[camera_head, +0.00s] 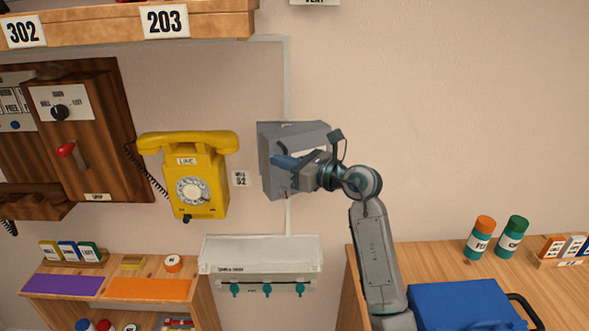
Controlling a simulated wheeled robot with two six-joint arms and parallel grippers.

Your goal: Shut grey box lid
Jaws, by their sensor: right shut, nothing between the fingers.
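The grey box (268,170) is fixed on the wall, right of the yellow phone. A grey panel, which looks like its lid, stands out from the wall at the box's left side. A pale inside area shows behind my gripper, so the box looks open, but my gripper hides much of it. My right gripper (284,162) is at the box front, its fingers shut and empty. I cannot tell whether it touches the lid or the box. My left gripper is not in view.
A yellow dial phone (198,174) hangs left of the box. A white unit (262,254) with teal hooks is below it. A wooden desk (435,262) at right holds a blue case (462,305) and two capped bottles. A shelf labelled 203 (208,20) is above left.

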